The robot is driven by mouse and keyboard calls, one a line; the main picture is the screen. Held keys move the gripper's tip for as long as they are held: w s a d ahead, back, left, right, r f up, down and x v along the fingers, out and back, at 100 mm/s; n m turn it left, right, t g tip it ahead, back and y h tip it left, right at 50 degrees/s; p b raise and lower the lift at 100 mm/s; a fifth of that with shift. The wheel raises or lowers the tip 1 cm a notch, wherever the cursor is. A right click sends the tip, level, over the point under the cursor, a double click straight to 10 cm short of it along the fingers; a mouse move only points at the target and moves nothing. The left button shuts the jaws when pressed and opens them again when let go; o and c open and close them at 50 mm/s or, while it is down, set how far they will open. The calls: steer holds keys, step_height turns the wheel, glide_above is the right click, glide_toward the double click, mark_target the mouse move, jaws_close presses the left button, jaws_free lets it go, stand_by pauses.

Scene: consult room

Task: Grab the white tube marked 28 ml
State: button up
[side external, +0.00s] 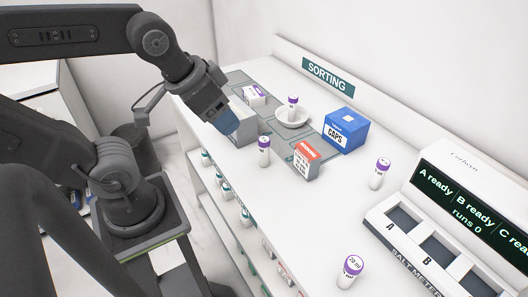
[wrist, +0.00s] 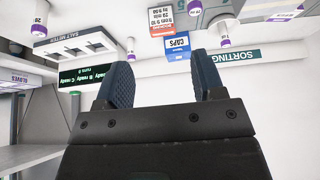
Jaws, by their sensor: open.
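Several white tubes with purple caps stand on the white counter. The front one (side external: 348,272) has a cap mark that reads like 20 or 28 ml; I cannot tell which. One tube (side external: 379,174) stands left of the meter, one (side external: 264,152) stands near my gripper, and one (side external: 292,101) is in a white dish; their marks are too small to read. My gripper (side external: 226,124) is open and above the counter's left part, apart from the front tube. In the wrist view its fingers (wrist: 162,68) are spread with nothing between them, and that picture is upside down.
A blue CAPS box (side external: 345,131) and a red-and-white box (side external: 305,159) stand mid-counter. The salt meter (side external: 408,229) with slots and a lit display (side external: 470,205) fills the right. A SORTING sign (side external: 328,75) is at the back. Open counter lies between the red box and the front tube.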

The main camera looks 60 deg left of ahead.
steer(key=n, duration=0.1)
steer(key=n+g, duration=0.6)
steer(key=n, duration=1.2)
glide_toward(264, 139)
steer(key=shift+n, duration=0.3)
step_height(264, 139, down, 13)
steer(key=shift+s+r, duration=0.1)
steer(key=shift+s, duration=0.05)
steer(key=shift+c, duration=0.2)
steer(key=c, duration=1)
